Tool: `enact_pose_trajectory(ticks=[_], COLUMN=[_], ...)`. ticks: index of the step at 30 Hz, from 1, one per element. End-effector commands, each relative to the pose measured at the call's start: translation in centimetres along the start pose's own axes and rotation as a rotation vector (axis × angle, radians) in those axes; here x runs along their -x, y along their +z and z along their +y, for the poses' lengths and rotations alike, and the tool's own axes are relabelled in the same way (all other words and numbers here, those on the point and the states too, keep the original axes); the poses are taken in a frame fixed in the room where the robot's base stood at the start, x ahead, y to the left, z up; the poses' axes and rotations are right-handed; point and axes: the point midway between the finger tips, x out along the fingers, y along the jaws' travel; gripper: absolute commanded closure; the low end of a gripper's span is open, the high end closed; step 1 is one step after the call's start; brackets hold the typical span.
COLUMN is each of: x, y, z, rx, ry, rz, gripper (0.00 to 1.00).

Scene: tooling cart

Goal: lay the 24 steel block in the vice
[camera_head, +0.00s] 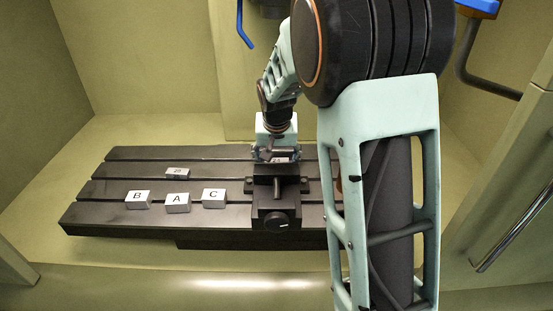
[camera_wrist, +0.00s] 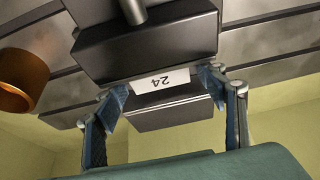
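The steel block marked 24 (camera_wrist: 160,81) lies in the vice (camera_wrist: 150,45), between its two dark jaws, with its label facing up. In the head view the vice (camera_head: 275,190) sits on the slotted table, and the block shows only as a small pale patch at its back. My gripper (camera_wrist: 163,80) reaches down over the vice, with one finger at each end of the block. The fingertips are very close to the block's ends; I cannot tell if they press on it. In the head view my gripper (camera_head: 276,150) is partly hidden by the vice.
Blocks B (camera_head: 137,200), A (camera_head: 177,203) and C (camera_head: 213,199) stand on the slotted table (camera_head: 105,217), left of the vice. Another small labelled block (camera_head: 177,174) lies behind them. A copper-coloured round part (camera_wrist: 22,80) is beside the vice in the wrist view.

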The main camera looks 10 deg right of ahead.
Motion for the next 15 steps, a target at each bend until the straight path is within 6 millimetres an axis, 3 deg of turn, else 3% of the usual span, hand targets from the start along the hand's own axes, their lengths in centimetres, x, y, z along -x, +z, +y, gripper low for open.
enact_pose_trajectory(ticks=[10,15], x=[0.3,2.4], y=[-0.1,-0.3], z=[0.0,-0.1], rx=[0.000,0.000], ry=[0.000,-0.002], rz=[0.000,0.004], gripper=[0.32,0.32])
